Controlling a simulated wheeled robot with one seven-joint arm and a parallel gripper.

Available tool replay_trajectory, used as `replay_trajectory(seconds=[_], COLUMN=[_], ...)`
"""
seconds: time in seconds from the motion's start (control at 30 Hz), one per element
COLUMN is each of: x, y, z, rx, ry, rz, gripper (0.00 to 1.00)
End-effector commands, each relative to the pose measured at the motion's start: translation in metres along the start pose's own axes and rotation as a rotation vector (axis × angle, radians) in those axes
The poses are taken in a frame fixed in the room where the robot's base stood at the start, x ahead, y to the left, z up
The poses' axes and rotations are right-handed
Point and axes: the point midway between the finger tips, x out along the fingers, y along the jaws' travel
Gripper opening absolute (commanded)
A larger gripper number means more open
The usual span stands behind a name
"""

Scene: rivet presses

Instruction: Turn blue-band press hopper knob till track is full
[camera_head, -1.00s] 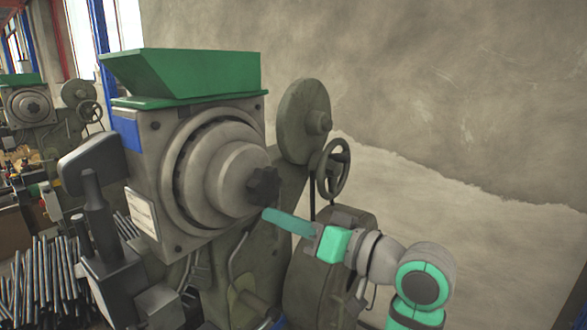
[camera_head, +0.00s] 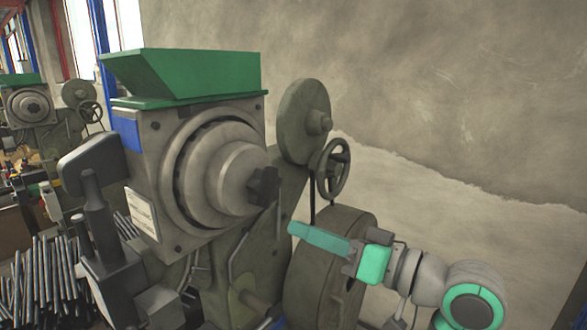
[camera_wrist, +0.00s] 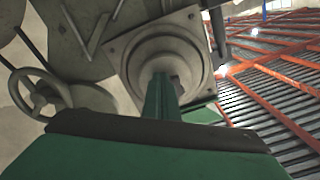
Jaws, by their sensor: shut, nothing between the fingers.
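The blue-band press stands in the middle of the head view, with a blue band (camera_head: 126,134) on its housing and a green hopper (camera_head: 195,75) on top. Its dark lobed hopper knob (camera_head: 264,186) sits at the centre of the round stepped drum (camera_head: 225,175). My gripper (camera_head: 292,229) is shut and empty, below and to the right of the knob and apart from it. In the wrist view my green fingers (camera_wrist: 162,98) point toward the drum (camera_wrist: 165,58) and hide most of the knob. The track's fill cannot be made out.
A handwheel (camera_head: 333,170) and a large disc (camera_head: 305,122) are close above my gripper. A similar press (camera_head: 32,103) stands at the far left. Rods (camera_head: 45,280) fill the lower left.

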Motion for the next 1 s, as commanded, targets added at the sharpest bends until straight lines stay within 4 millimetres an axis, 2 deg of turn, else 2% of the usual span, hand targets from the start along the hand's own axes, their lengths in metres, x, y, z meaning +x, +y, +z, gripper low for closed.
replay_trajectory(seconds=[0.27, 0.5, 0.63, 0.77, 1.0], x=[-0.002, -0.009, -0.008, -0.001, 0.027], y=[-0.005, -0.034, -0.043, -0.045, -0.045], z=[-0.002, -0.006, -0.006, -0.005, -0.005], rx=[-0.003, -0.006, -0.001, 0.001, 0.0], ry=[0.001, 0.002, 0.0, -0.002, -0.002], rz=[0.002, 0.004, 0.002, -0.001, -0.001], gripper=[0.0, 0.0, 0.0, 0.0, 0.0])
